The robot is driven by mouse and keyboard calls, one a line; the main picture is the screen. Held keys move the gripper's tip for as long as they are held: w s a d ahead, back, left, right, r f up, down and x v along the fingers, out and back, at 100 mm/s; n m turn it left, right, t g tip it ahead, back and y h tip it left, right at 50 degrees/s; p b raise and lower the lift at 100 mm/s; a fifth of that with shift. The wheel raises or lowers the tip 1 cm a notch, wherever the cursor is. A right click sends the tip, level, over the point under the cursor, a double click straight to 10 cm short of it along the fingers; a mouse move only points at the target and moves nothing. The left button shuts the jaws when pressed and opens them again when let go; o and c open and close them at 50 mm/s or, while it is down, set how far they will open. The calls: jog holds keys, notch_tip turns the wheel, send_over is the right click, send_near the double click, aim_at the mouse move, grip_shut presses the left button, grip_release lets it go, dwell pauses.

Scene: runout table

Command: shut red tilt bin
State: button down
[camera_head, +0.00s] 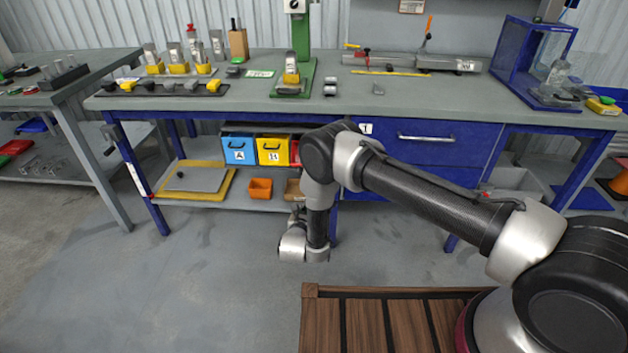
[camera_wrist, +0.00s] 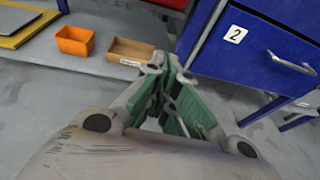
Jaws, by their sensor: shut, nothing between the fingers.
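The red tilt bin (camera_head: 294,151) is at the right end of a row of bins under the bench top. Only a narrow strip of it shows in the head view, as my arm covers the rest. A red surface, likely this bin (camera_wrist: 172,4), is cut by the top edge of the wrist view. Whether it is tilted out or shut I cannot tell. My gripper (camera_wrist: 170,72) is shut and empty, below and apart from that red surface. In the head view my wrist hides most of the gripper.
A blue bin (camera_head: 240,150) and a yellow bin (camera_head: 272,151) stand left of the red one. An orange tray (camera_wrist: 74,41) and a brown tray (camera_wrist: 130,51) sit on the lower shelf. A blue drawer cabinet (camera_wrist: 252,50) stands close on the right. Floor in front is clear.

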jog(key=w+a+r+n+y, duration=0.1)
jog(key=w, duration=1)
jog(key=shift+w+a+r, duration=0.15)
jog(key=shift+w+r, duration=0.1)
jog(key=shift+r, duration=0.05)
jog(key=shift+r, duration=0.2)
jog(key=shift+r, duration=0.2)
